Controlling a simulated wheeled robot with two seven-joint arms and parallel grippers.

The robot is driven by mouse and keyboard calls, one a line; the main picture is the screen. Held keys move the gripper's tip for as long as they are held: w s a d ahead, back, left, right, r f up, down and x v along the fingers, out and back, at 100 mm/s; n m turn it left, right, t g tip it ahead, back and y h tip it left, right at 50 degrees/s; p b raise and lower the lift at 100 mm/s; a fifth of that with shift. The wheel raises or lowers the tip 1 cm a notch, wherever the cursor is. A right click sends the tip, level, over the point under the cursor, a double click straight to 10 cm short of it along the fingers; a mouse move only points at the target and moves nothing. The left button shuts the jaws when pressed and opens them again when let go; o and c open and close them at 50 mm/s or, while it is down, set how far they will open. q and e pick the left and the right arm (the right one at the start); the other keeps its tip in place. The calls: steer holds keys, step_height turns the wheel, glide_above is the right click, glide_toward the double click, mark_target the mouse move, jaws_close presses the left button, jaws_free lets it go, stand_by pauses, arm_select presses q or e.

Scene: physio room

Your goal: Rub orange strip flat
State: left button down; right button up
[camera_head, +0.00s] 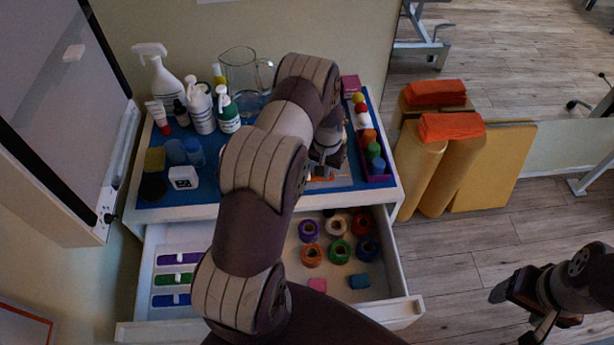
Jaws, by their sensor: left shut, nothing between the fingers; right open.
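My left arm reaches across the drawer to the top of the cabinet (225,212). My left gripper (319,172) is shut and empty, pointing down at the right half of the blue top. A small bit of the orange strip (326,179) shows at its fingertips, on a pale sheet (344,176). The arm hides most of the strip, and I cannot tell whether the fingers touch it or how flat it lies. My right gripper (518,312) is open and empty at the lower right, over the floor, away from the cabinet.
Spray bottle (150,62), pump bottles (201,112) and a glass jug (240,75) stand at the back left. A purple tray (377,181) of coloured balls is right of my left gripper. The open drawer (405,308) holds tape rolls, including orange (311,255). Foam rollers (419,165) stand right.

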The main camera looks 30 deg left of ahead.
arm_select(q)
steer(key=shift+d+f, duration=0.1)
steer(key=shift+f, duration=0.05)
steer(key=shift+w+d, duration=0.2)
steer(key=shift+d, duration=0.1)
steer(key=shift+w+d+r+b, duration=0.25)
steer(key=shift+w+d+b, duration=0.1)
steer(key=shift+w+d, duration=0.3)
step_height(320, 180, up, 7)
steer(key=p, duration=0.5)
